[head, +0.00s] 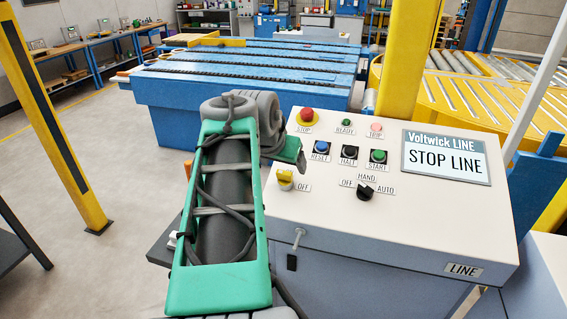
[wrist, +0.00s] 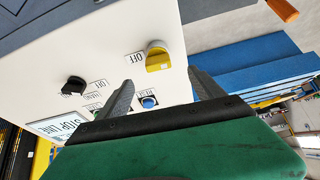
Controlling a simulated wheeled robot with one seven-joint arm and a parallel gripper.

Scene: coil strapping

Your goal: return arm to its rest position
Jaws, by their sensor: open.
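My gripper (wrist: 161,76) is open, with its two dark fingers apart and nothing held between them. In the wrist view the yellow selector knob (wrist: 158,56), by an OFF label, lies beyond the gap between the fingertips, apart from both. In the head view my green arm reaches up along the left side of the control panel (head: 400,235). My gripper (head: 300,160) shows there as a small green and dark end over the panel's left part, its fingers mostly hidden. The yellow knob (head: 285,178) sits just below it in the picture.
The panel carries a red stop button (head: 306,116), several smaller buttons, a black selector (head: 365,190) and a display reading STOP LINE (head: 446,157). A key (head: 297,240) hangs at its front. A yellow post (head: 402,65) rises behind. Open floor (head: 110,180) lies left.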

